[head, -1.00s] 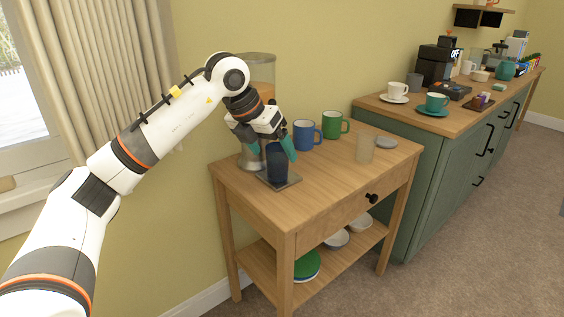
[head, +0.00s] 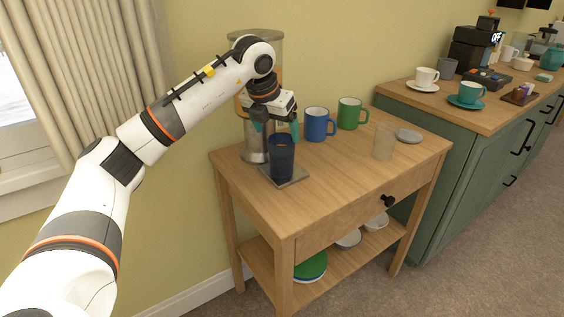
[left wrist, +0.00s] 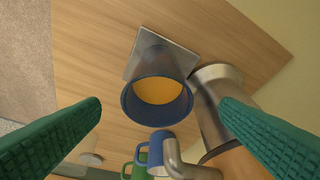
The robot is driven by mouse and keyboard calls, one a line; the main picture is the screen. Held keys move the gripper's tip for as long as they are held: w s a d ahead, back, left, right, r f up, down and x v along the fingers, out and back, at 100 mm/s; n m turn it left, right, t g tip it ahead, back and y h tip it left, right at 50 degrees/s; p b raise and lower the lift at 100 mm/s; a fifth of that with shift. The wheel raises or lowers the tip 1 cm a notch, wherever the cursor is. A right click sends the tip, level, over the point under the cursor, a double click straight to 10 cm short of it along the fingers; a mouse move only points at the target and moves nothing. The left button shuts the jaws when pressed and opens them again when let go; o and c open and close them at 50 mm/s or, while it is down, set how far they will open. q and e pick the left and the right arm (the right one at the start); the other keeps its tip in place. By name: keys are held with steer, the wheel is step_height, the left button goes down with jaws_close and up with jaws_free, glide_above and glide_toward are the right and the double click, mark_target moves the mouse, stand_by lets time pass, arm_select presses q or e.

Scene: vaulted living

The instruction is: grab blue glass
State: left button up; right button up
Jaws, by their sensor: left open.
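The blue glass (head: 281,162) stands upright on a grey square coaster (head: 299,176) on the wooden side table (head: 340,185). In the left wrist view the glass (left wrist: 151,62) shows its round mouth, with orange liquid inside. My left gripper (head: 277,132) is open and empty just above the glass, fingers pointing down. In the left wrist view its two green fingers (left wrist: 160,112) are spread wide, with the glass mouth visible in the gap between them; they do not touch it. My right gripper is not in view.
A drink dispenser (head: 254,148) stands close behind the glass. A blue mug (head: 316,125) and a green mug (head: 349,115) stand behind to the right. A clear tumbler (head: 384,143) and grey disc (head: 408,136) are further right. The table's front is clear.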

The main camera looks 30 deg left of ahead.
mark_target(281, 139)
arm_select(q)
steer(key=x, duration=0.3)
steer(key=b+x, duration=0.1)
steer(key=x, duration=0.1)
steer(key=shift+w+d, duration=0.1)
steer(key=shift+w, duration=0.15)
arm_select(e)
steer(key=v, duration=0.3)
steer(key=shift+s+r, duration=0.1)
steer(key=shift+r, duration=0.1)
arm_select(q)
steer(key=shift+c, duration=0.4)
steer(key=shift+r, duration=0.1)
steer(key=c, duration=1.6)
